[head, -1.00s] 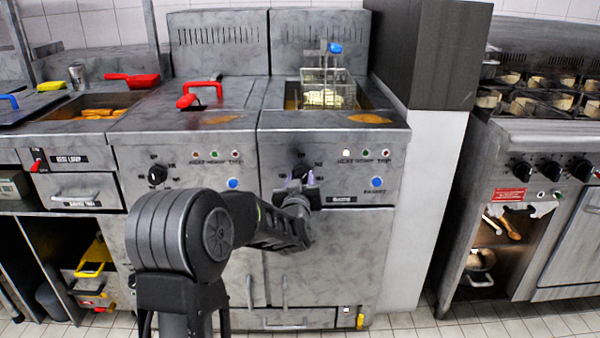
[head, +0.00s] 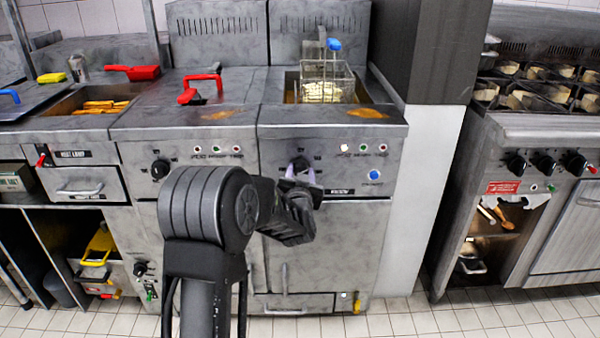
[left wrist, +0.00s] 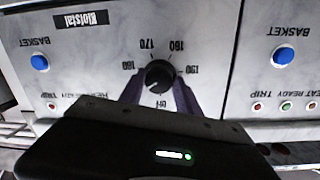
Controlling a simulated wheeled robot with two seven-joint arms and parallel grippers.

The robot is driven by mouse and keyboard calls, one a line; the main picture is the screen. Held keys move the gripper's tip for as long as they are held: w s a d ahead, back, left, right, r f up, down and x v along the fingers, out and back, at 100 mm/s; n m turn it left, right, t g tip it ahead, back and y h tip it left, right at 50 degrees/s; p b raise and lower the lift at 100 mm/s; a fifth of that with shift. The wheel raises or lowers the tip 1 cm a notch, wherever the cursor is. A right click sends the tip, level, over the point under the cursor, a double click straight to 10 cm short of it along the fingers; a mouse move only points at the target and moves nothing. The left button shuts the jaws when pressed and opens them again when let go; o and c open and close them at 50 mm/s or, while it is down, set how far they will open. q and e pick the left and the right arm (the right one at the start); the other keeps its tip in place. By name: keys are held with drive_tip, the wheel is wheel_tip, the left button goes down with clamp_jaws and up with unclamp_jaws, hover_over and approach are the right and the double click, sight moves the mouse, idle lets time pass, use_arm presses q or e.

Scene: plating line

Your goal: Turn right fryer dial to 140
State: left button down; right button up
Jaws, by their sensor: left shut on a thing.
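The right fryer (head: 355,215) has a black dial (head: 300,162) on its front panel, below the lit white lamp. In the left wrist view, which is upside down, the same dial (left wrist: 159,74) has marks around it including 160, 170 and off. My left gripper (head: 299,176) is at this dial. Its two purple-grey fingers, in the left wrist view (left wrist: 160,95), lie on either side of the knob, shut on it. My right gripper is not in view.
The right fryer's blue basket button (head: 374,175) is just right of the dial. A wire basket (head: 325,86) sits in the right fryer's well. The left fryer's dial (head: 160,169) is to the left. A stove (head: 540,135) stands at far right, with open floor before it.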

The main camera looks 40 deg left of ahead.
use_arm(q)
drive_tip(key=shift+w+d+r, duration=0.15)
drive_tip(key=shift+r, duration=0.15)
drive_tip(key=c, duration=1)
unclamp_jaws()
drive_tip(key=shift+o, duration=0.5)
drive_tip(key=shift+f, duration=0.2)
drive_tip(key=p+v, duration=0.1)
drive_tip(key=v, duration=0.6)
drive_tip(key=shift+s, duration=0.3)
drive_tip(key=shift+d, duration=0.15)
